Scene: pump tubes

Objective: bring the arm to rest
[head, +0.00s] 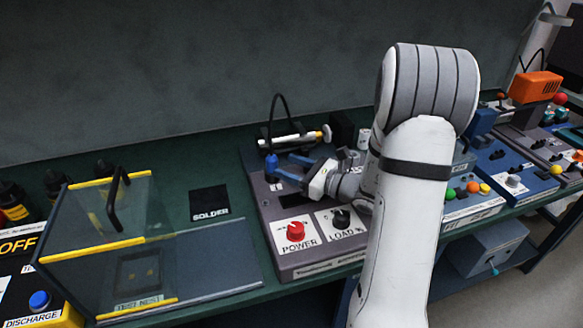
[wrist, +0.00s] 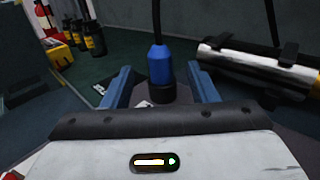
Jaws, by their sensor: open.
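My gripper (head: 284,166) is over the grey panel box (head: 318,262), with its two blue fingers pointing left. In the wrist view, my gripper's fingers (wrist: 159,76) stand apart, one on each side of a blue plug (wrist: 159,62). A gap shows between the plug and each finger. The plug is upright with its dark lower end at the panel and a black cable rising from its top. In the head view the blue plug (head: 271,162) shows just beyond the fingertips. My white arm hides the right part of the box.
A red POWER knob (head: 293,229) and a black LOAD knob (head: 341,219) sit on the box's front. A silver cylinder (head: 291,140) lies behind. A clear case with yellow edges (head: 108,251) stands left. Several panels with coloured knobs (head: 513,181) are right. Space above is clear.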

